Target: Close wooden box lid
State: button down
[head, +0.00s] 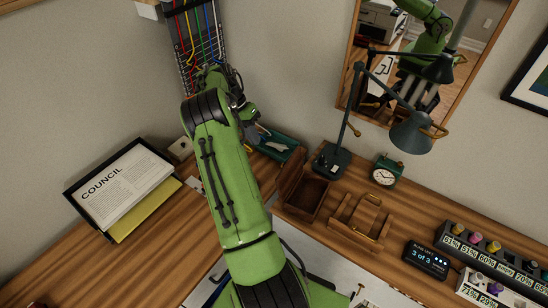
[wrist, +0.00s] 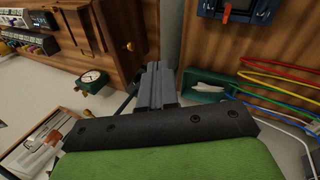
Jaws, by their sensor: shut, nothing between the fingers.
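The wooden box (head: 308,200) stands on the desk right of my arm in the head view. Its lid (head: 290,174) is open and stands up at the box's left and back side, and the dark inside shows. My arm hides part of the area left of it. My gripper (head: 262,131) is above and behind the box, to the left of it, apart from the lid. In the wrist view its grey fingers (wrist: 155,70) are together with nothing between them. I cannot clearly make out the box in the wrist view.
A green tray (head: 288,153) with grey contents lies behind the box, near my gripper. A desk lamp (head: 332,158), green clock (head: 385,171) and wooden holder (head: 358,222) stand to the right. Coloured cables (head: 190,30) hang on the wall. A document tray (head: 122,188) lies left.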

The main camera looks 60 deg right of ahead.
aim_at(287, 173)
jog(key=s+f, duration=0.7)
jog(key=shift+s, duration=0.1)
jog(key=shift+s, duration=0.15)
